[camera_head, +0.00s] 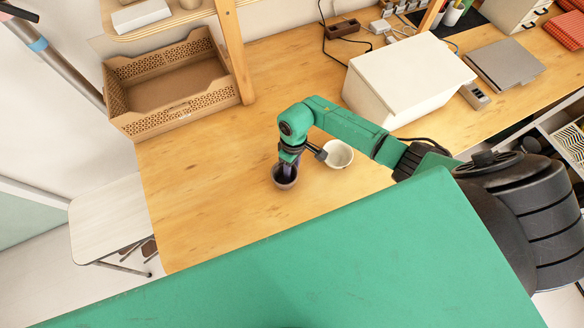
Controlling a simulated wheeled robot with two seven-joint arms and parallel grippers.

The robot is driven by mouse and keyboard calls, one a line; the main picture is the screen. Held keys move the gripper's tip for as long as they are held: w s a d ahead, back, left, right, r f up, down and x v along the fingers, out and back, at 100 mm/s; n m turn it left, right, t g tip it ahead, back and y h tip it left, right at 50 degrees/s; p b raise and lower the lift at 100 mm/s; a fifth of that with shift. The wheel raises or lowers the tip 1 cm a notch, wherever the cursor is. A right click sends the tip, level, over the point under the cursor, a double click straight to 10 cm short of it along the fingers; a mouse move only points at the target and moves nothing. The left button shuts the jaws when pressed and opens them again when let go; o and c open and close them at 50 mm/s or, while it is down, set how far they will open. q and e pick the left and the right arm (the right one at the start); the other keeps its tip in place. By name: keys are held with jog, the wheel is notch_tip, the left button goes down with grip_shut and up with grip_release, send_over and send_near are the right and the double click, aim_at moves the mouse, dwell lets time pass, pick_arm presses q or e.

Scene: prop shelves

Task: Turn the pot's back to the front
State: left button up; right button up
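A white round pot (341,158) stands to the right of the dark one, partly behind my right forearm. I cannot make out front or back on either pot. My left gripper is not in view.
A brown perforated crate (190,115) sits at the back left beside a wooden shelf post (235,50). A large white box (410,75) stands behind my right arm. A grey laptop-like slab (505,66) lies at the right. The table left of the dark pot is clear.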

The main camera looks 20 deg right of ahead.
notch_tip(320, 180, up, 14)
jog(key=w+d, duration=0.1)
jog(key=w, duration=0.1)
jog(key=shift+d+r, duration=0.15)
jog(key=shift+r, duration=0.05)
